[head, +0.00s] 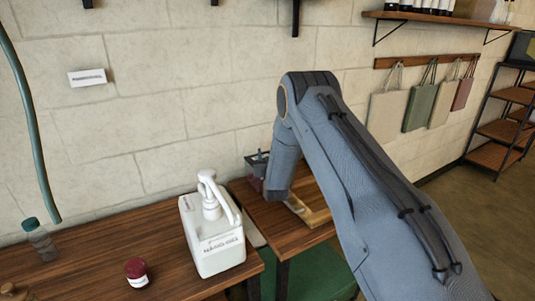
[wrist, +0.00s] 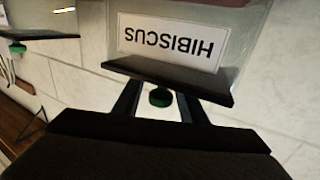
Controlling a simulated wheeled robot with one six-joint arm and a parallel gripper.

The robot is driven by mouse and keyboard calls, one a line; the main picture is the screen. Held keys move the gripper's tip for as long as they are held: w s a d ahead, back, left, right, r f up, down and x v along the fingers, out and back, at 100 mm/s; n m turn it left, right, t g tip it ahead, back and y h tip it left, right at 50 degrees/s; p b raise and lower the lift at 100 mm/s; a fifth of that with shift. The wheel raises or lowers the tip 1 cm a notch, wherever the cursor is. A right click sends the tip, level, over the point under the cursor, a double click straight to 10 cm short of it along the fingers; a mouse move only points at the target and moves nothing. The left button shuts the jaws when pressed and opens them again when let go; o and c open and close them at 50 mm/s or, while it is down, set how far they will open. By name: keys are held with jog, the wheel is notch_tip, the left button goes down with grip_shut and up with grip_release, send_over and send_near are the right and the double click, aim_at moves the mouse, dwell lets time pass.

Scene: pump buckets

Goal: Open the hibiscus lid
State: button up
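The wrist view is upside down. It shows a clear container (wrist: 240,60) with a white HIBISCUS label (wrist: 172,42). Gaps show between the knob and each finger, so no contact is visible. In the head view my arm hides the gripper. A dark-topped container with reddish contents (head: 257,170) is partly visible left of the arm; its label is unreadable there.
A second dark-lidded container with a green knob (wrist: 17,48) is at the wrist view's left. In the head view, a white pump bucket (head: 214,243), a red-lidded jar (head: 136,271) and a green-capped bottle (head: 38,240) stand on the left table. A wooden tray (head: 311,206) lies beside my arm.

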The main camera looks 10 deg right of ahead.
jog(key=shift+c, duration=0.4)
grip_shut()
